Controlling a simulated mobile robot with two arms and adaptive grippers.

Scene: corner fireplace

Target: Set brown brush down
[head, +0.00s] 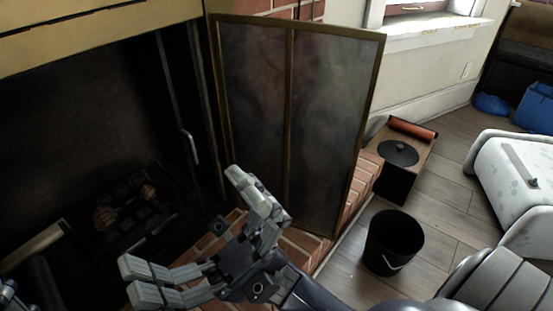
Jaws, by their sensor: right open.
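My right gripper (187,232) is open in front of the fireplace opening, with its fingers spread wide and nothing seen between them. I cannot make out a brown brush for certain in the head view. An orange-brown roll (413,129) lies on the box to the right, but I cannot tell what it is. Only a small piece of my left gripper (6,291) shows at the bottom left edge; its fingers cannot be read.
The dark fireplace (80,110) holds a grate (130,205). Its framed glass screen (300,110) stands open above the brick hearth (305,241). A black bucket (394,240), a dark box (402,185) and a white spotted seat (515,185) stand right. Some wooden floor between them is clear.

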